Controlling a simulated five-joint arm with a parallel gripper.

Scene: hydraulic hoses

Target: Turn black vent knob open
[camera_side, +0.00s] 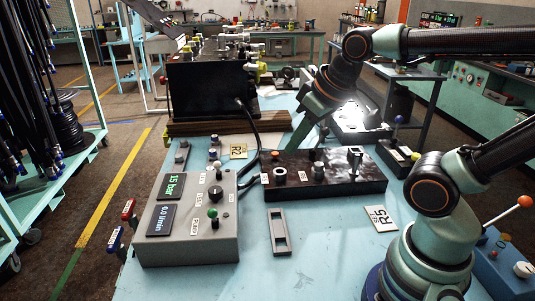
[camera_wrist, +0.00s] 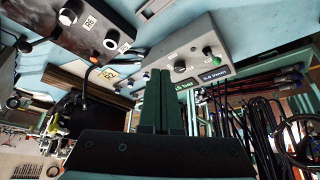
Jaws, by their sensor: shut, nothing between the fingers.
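I cannot read the label beside the black knob. In the wrist view the black knob (camera_wrist: 180,67) and green button (camera_wrist: 208,52) show on the box (camera_wrist: 195,40). My gripper (camera_side: 303,138) is above the bench, behind the black block and apart from the box. In the wrist view its fingers (camera_wrist: 160,75) are together and empty.
A black block with fittings (camera_side: 340,183) lies right of the box. A grey frame (camera_side: 279,232) and an R5 plate (camera_side: 380,218) lie in front. Red and blue handles (camera_side: 128,210) stick out at the left edge. A hose (camera_side: 252,135) curves down behind the box.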

